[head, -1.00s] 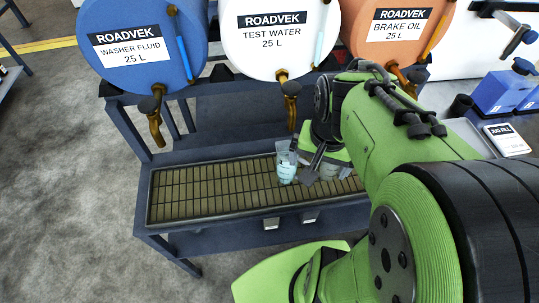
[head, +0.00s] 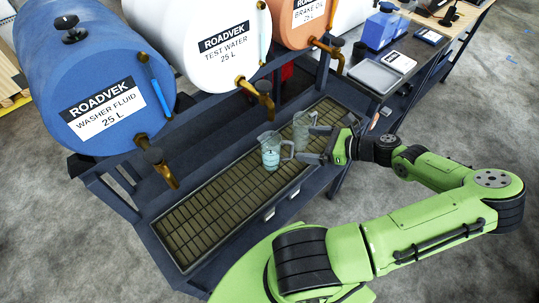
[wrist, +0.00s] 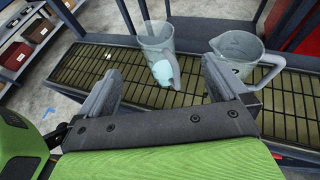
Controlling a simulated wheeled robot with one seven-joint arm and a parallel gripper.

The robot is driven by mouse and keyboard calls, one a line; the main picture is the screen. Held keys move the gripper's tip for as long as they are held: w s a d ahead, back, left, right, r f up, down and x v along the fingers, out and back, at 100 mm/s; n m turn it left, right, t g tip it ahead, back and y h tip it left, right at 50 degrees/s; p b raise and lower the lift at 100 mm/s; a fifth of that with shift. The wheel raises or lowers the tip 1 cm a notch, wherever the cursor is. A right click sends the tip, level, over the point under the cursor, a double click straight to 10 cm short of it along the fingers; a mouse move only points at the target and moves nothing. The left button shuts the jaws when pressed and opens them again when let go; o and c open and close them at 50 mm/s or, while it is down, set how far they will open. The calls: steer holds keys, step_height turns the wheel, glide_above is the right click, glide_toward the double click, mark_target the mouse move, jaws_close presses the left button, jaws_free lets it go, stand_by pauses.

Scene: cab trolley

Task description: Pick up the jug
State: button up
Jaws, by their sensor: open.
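Two clear jugs stand upright on the slatted drip tray (head: 190,224). My gripper is open and empty, a short way in front of the jugs at low height. In the wrist view the marked jug (wrist: 154,42) is beyond the gap between my fingers (wrist: 160,76). The other jug (wrist: 236,50) is beyond the right finger, its handle to the right.
Blue (head: 90,80), white (head: 205,40) and orange (head: 300,20) drums with brass taps overhang the tray's back side. A bench with a flat grey scale (head: 374,76) and a blue container (head: 385,30) is at the upper right. Open floor lies in front.

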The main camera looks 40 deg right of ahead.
mark_target(262, 140)
steer(key=x, duration=0.8)
steer(key=b+x, duration=0.1)
steer(key=x, duration=0.4)
steer(key=shift+s+a+r, duration=0.1)
steer(key=shift+a, duration=0.2)
steer(key=shift+c, duration=0.2)
